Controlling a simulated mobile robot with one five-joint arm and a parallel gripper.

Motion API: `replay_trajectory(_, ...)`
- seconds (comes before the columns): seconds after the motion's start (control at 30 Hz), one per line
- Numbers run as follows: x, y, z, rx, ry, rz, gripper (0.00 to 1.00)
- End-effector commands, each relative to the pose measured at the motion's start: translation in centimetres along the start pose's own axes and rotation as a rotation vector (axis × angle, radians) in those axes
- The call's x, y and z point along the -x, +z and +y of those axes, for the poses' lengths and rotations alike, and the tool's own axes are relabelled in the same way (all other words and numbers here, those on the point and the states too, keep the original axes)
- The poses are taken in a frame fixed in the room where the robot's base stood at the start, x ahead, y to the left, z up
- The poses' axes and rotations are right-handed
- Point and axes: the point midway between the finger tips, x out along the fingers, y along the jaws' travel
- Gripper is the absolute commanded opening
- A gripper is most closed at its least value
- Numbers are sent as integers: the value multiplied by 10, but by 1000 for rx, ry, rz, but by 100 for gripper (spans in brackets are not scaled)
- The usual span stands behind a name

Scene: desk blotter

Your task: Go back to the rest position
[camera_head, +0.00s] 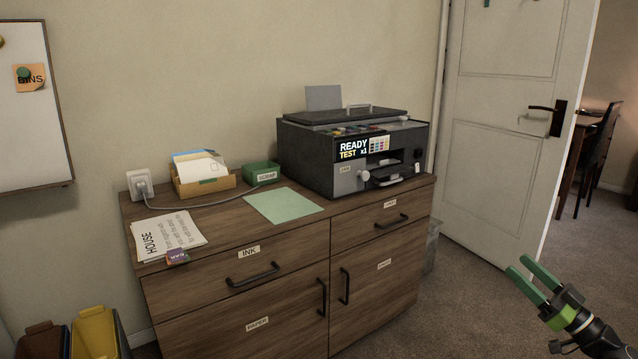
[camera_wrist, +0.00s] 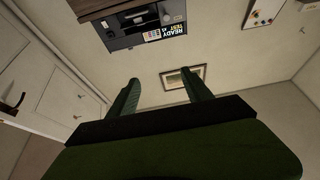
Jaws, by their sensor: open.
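My gripper (camera_head: 531,278) is at the lower right in the head view, in front of the open door and above the carpet. Its two green fingers are apart with nothing between them. In the wrist view my gripper (camera_wrist: 158,90) also shows open and empty, its fingers pointing toward the wall. It is well clear of the wooden cabinet (camera_head: 290,252) and touches nothing that I can see.
A black printer (camera_head: 300,155) stands on the cabinet with a green sheet (camera_head: 283,205), a paper stack (camera_head: 165,235) and a small green tray (camera_head: 262,173). The white door (camera_head: 500,140) stands open at right.

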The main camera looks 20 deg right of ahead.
Motion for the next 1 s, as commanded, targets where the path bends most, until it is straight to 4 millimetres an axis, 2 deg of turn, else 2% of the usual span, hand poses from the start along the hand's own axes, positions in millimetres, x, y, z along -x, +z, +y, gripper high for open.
replay_trajectory(0.37, -81, 15, -36, -59, -135, 0, 58)
replay_trajectory(0.53, -135, 26, -70, -101, -232, 0, 58)
replay_trajectory(0.63, -174, 36, -101, -131, -307, -17, 58)
replay_trajectory(0.67, -186, 40, -113, -140, -332, -27, 58)
replay_trajectory(0.77, -233, 62, -164, -170, -441, -87, 58)
replay_trajectory(0.8, -252, 73, -190, -182, -492, -125, 58)
replay_trajectory(0.87, -278, 92, -234, -204, -575, -196, 58)
replay_trajectory(0.9, -292, 105, -264, -221, -629, -252, 58)
replay_trajectory(0.97, -308, 126, -310, -248, -709, -350, 58)
replay_trajectory(1.0, -316, 140, -342, -265, -761, -425, 58)
